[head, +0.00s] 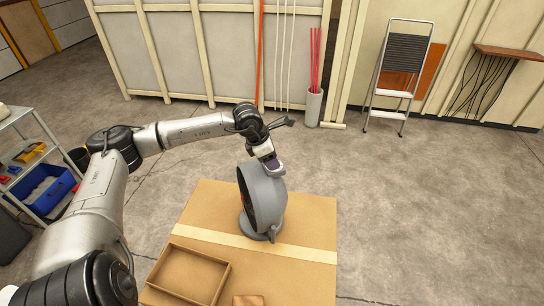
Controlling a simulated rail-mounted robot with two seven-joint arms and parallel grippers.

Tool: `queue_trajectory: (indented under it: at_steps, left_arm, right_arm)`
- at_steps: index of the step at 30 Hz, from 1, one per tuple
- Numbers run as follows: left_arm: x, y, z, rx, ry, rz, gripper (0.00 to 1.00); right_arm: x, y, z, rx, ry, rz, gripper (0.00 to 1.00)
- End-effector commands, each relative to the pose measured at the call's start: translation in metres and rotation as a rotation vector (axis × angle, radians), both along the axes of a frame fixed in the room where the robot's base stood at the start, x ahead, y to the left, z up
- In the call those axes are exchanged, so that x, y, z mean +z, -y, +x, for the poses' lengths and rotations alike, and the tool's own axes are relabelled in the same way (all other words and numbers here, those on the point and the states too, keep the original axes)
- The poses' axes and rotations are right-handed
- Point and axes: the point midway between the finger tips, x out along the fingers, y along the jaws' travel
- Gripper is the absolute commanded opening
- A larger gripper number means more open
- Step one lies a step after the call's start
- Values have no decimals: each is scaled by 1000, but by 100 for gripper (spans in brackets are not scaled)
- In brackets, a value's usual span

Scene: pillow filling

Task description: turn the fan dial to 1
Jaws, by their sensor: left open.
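A dark grey fan (267,197) stands upright on a round base on a cardboard-coloured table (312,218). Its grille side faces left and its smooth back faces right. My left arm reaches in from the left, and its gripper (274,166) is at the top of the fan's housing, pointing down. The gripper is open, but its fingertips are small, and I cannot tell whether they touch the fan. I cannot make out the dial or its setting. My right gripper is not in view.
An open shallow box (222,283) and a small brown block (248,300) are at the table's front. A shelf cart (45,135) with a blue bin (45,190) stands at the left. A step ladder (402,75) and a pot of red rods (313,108) stand by the back wall. The floor right of the table is clear.

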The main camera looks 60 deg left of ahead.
Motion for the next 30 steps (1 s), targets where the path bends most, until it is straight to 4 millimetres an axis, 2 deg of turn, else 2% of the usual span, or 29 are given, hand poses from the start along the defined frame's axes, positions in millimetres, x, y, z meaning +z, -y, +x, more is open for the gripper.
queue_trajectory:
  at_steps: [15,30]
  left_arm:
    - [-6,2,3,-2,-1,1,54]
    - [-6,2,3,-2,0,1,7]
  right_arm:
    - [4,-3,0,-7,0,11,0]
    - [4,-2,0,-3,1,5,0]
